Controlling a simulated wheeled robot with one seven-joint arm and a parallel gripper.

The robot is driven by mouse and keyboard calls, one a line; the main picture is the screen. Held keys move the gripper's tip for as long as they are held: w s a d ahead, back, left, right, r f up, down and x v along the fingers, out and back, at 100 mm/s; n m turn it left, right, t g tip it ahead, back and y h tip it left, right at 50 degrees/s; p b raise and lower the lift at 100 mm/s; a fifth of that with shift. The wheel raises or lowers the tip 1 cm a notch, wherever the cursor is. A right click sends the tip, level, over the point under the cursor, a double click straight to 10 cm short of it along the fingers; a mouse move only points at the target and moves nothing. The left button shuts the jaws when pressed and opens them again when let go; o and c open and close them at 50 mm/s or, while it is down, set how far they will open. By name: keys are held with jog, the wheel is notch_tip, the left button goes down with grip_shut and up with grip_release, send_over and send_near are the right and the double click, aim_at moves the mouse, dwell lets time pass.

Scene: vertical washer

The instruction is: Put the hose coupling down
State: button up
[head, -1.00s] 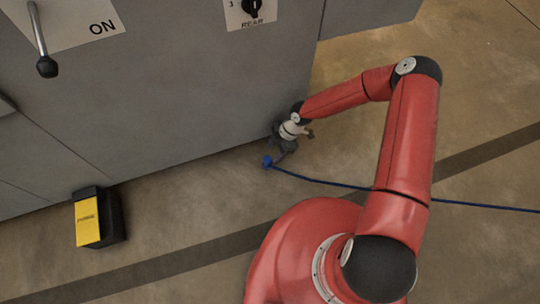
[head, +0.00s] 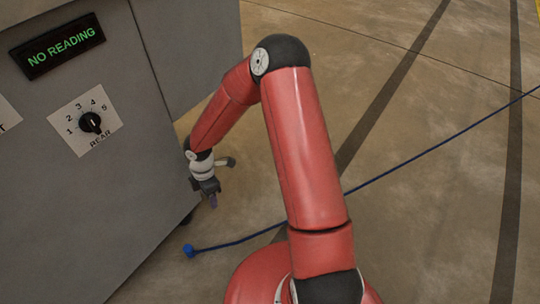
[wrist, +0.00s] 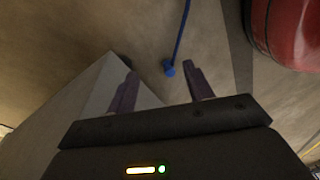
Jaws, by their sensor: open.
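The blue hose coupling (head: 189,250) lies on the floor at the end of the blue hose, close to the base of the grey washer cabinet. In the wrist view the coupling (wrist: 169,71) shows beyond the fingertips, between them in the picture and apart from them. My gripper (head: 212,203) is open and empty, above and to the right of the coupling in the head view. Its two dark fingers (wrist: 161,80) are spread in the wrist view.
The grey cabinet (head: 90,190) stands on the left, with a NO READING display (head: 58,47) and a REAR dial (head: 91,123). The blue hose (head: 420,155) runs across the floor to the upper right. The floor on the right is clear.

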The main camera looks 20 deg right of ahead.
jog(key=s+d+r+m+t+h, duration=0.25)
jog(key=d+r+m, duration=0.25)
jog(key=r, duration=0.7)
jog(key=s+d+r+m+t+h, duration=0.1)
jog(key=s+d+r+m, duration=0.35)
jog(key=r, duration=0.75)
jog(key=s+d+r+m+t+y, duration=0.2)
jog(key=s+d+r+m+t, duration=0.1)
jog(key=s+r+m, duration=0.7)
jog(key=shift+s+d+r+m, duration=0.35)
jog(key=shift+s+r, duration=0.15)
jog(key=shift+s, duration=0.65)
jog(key=shift+o, duration=0.5)
jog(key=shift+s+r+y, duration=0.1)
jog(key=shift+s+y, duration=0.2)
jog(key=shift+y, duration=0.05)
jog(key=shift+a, duration=0.1)
